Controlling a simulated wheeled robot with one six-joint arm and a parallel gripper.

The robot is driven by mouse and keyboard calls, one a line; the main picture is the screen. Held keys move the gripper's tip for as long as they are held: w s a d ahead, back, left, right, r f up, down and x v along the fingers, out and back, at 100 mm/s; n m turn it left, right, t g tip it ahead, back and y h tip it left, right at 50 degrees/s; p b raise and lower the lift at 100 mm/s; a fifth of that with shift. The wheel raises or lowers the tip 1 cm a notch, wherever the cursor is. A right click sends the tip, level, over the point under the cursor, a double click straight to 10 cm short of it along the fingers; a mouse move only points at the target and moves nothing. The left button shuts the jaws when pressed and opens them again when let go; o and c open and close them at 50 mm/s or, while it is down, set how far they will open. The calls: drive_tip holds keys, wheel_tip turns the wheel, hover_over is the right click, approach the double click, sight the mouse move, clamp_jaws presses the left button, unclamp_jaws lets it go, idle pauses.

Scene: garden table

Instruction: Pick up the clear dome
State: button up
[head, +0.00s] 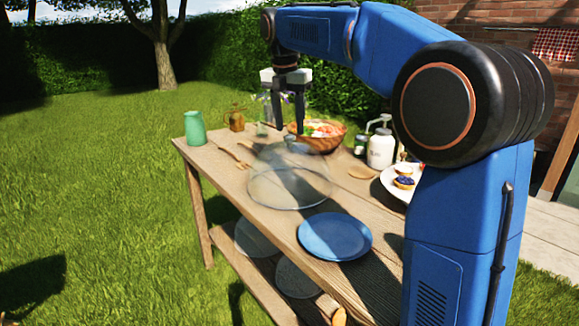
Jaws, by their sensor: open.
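The clear dome (289,187) is a see-through cover standing on the wooden garden table (222,169), left of the blue arm and behind the blue plate. Its upper part is faint against the things behind it. My gripper (288,130) points down with its two dark fingers apart. In the picture the fingertips are just above the dome's top. I cannot tell whether the fingers are around the top or short of it. Nothing shows between the fingers.
A blue plate (335,237) lies in front of the dome. A green cup (195,128), wooden utensils (236,157) and a salad bowl (318,143) are behind it. A white pump bottle (381,149) and a plate with tarts (389,182) stand right. Glass plates lie on the lower shelf.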

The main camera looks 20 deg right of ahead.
sight(289, 136)
drive_tip(key=shift+w+f, duration=0.15)
drive_tip(key=shift+f, duration=0.8)
drive_tip(key=shift+w+f, duration=0.1)
drive_tip(key=shift+f, duration=0.85)
drive_tip(key=shift+c, duration=0.4)
clamp_jaws()
